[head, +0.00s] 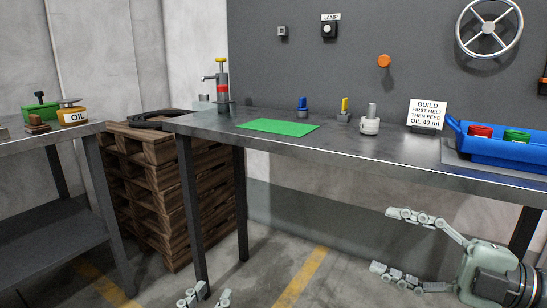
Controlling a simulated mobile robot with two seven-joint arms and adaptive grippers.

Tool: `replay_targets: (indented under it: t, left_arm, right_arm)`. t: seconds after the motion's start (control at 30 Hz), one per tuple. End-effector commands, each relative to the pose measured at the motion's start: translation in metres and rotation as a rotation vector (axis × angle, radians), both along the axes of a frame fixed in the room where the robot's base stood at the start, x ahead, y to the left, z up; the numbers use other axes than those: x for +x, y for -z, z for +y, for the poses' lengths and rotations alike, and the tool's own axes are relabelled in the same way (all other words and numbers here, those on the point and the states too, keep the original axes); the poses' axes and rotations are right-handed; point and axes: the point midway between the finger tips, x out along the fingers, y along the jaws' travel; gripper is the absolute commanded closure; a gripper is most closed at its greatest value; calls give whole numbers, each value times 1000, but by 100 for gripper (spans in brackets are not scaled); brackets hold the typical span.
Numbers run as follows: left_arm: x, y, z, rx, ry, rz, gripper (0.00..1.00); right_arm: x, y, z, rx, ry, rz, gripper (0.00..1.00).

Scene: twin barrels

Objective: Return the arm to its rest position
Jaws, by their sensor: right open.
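My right gripper (388,243) is at the lower right, in front of and below the workbench. Its two fingers are spread wide and point left, with nothing between them. My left gripper (208,298) shows only as fingertips at the bottom edge, near a front table leg. Its tips stand apart with floor visible between them; the rest of it is out of the picture.
The workbench (340,150) spans the middle and right, carrying a green mat (278,127), levers, a sign (427,113) and a blue tray (490,155). Stacked pallets (175,190) stand at the left, beside another table (50,138). Floor in front is clear.

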Motion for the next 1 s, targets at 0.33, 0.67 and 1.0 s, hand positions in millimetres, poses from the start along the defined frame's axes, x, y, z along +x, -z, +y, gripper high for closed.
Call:
replay_targets:
  t: [0.33,0.67,1.0]
  left_arm:
    - [-1,0,0,-1,1,1,70]
    - [-3,5,-1,-1,2,15,70]
    - [-3,5,-1,-1,2,14,70]
  right_arm:
    - [-13,64,43,641,447,438,32]
    - [-34,85,82,913,603,782,32]
    - [-35,87,85,927,610,808,32]
